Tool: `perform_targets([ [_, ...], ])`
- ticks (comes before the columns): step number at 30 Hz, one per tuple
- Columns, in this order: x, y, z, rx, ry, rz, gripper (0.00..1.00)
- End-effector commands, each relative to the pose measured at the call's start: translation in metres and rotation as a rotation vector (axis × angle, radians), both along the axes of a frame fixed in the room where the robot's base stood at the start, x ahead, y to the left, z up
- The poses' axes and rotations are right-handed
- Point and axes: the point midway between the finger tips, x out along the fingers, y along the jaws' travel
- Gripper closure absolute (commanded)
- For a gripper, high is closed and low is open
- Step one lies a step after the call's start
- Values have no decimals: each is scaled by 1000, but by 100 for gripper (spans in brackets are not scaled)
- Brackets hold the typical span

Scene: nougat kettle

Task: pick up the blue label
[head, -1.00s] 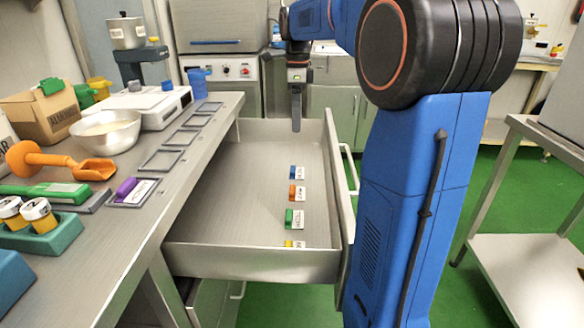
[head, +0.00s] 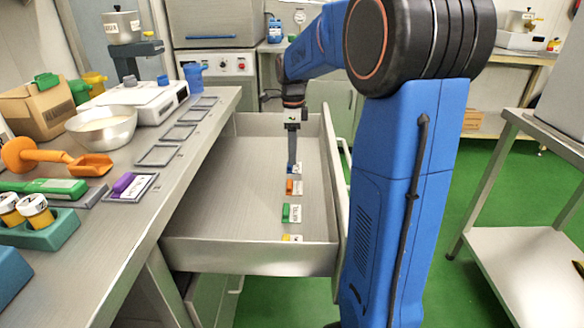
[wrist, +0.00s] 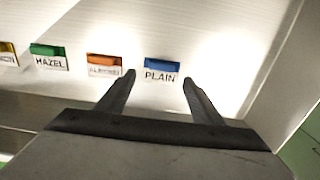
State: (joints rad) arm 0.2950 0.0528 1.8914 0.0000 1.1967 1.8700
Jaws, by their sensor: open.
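The blue label (wrist: 161,69), a white tag reading PLAIN with a blue grip on top, stands in the open drawer. In the wrist view it lies just beyond and between the two fingertips of my gripper (wrist: 160,77), which is open and empty. In the head view my gripper (head: 291,165) reaches down into the drawer at the blue label (head: 295,169) and partly hides it. I cannot tell whether a finger touches it.
In the drawer (head: 215,252), an orange label (head: 294,187), a green label (head: 291,213) and a yellow label (head: 292,238) stand in a row with the blue one. The drawer walls stand close on the right. The drawer's left side is bare. A purple label (head: 123,182) lies on the counter.

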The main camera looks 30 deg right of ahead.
Motion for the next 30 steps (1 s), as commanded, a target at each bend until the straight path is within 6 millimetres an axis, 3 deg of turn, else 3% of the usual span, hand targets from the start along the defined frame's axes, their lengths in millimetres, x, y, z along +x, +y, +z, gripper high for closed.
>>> perform_targets([
  [3,3,1,-19,1,4,0,39],
  [9,3,1,-38,1,1,0,39],
  [17,4,1,-41,1,1,0,39],
  [23,4,1,-40,1,1,0,82],
  [30,4,1,-40,1,1,0,83],
])
